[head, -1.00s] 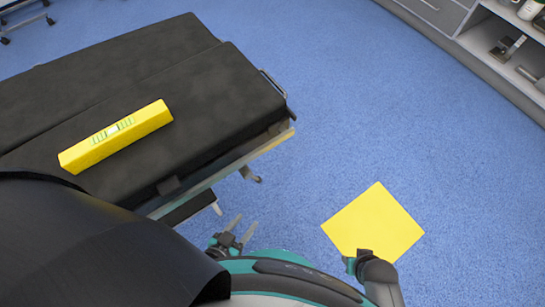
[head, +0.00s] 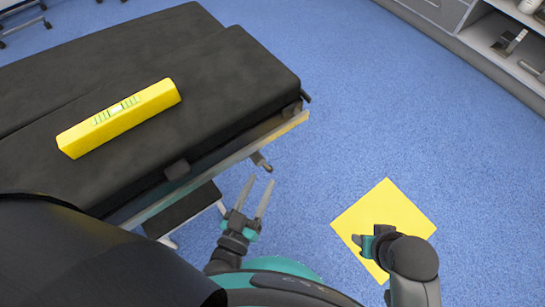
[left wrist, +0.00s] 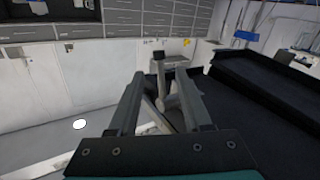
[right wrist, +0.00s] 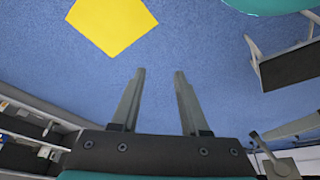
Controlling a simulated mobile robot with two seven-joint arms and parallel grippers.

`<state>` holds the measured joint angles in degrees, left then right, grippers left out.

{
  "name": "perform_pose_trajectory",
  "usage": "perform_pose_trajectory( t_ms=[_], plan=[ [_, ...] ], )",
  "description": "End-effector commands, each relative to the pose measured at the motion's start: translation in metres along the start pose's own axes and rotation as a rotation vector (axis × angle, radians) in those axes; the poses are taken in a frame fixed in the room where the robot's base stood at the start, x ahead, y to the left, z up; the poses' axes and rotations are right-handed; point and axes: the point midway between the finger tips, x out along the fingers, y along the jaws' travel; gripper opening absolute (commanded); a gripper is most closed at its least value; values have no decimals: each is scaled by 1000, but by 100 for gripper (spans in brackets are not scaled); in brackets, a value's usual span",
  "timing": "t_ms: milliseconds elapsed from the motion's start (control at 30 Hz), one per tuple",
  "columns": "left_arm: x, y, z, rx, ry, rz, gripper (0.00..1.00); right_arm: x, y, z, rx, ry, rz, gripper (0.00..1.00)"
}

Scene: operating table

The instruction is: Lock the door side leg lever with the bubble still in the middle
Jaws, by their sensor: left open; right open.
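A yellow spirit level (head: 118,119) lies on the black table top (head: 225,75) in the head view. Its pale window shows a light patch near the middle; the bubble is too small to judge exactly. My left gripper (head: 257,191) is open and empty, just short of the table's near right end. A small grey part with a dark tip (head: 261,161) hangs below that end, beyond the fingers. In the left wrist view, a grey upright lever-like part with a black knob (left wrist: 159,56) shows beyond the open fingers. My right gripper (right wrist: 158,75) is open and empty over the floor.
A yellow square (head: 352,215) lies on the blue floor under my right arm. A grey cabinet with open shelves (head: 505,45) stands at the upper right. The floor between table and cabinet is clear. Drawers (left wrist: 120,18) line the back in the left wrist view.

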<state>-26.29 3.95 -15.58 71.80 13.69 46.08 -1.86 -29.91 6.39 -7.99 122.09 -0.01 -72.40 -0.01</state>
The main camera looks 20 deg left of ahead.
Motion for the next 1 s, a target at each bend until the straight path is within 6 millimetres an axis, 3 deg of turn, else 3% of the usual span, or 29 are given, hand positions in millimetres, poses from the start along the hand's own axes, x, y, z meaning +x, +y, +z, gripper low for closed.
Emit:
perform_pose_trajectory(
  t_ms=[200, 400, 600, 900, 1000],
  plan=[
    [47, 0, 2, 0, 4, 0, 49, -20, 1, -10, 1, 37, 3, 45],
    [74, 0, 2, 0, 1, -1, 49, -37, 1, -15, 2, 60, 4, 45],
    [86, 0, 1, 1, -1, -1, 49, -45, 2, -17, 2, 71, 5, 45],
    [88, 0, 1, 1, -2, 0, 49, -48, 2, -18, 2, 74, 5, 45],
    [88, 0, 1, 0, -2, 0, 40, -48, 2, -18, 3, 74, 5, 45]
  ],
)
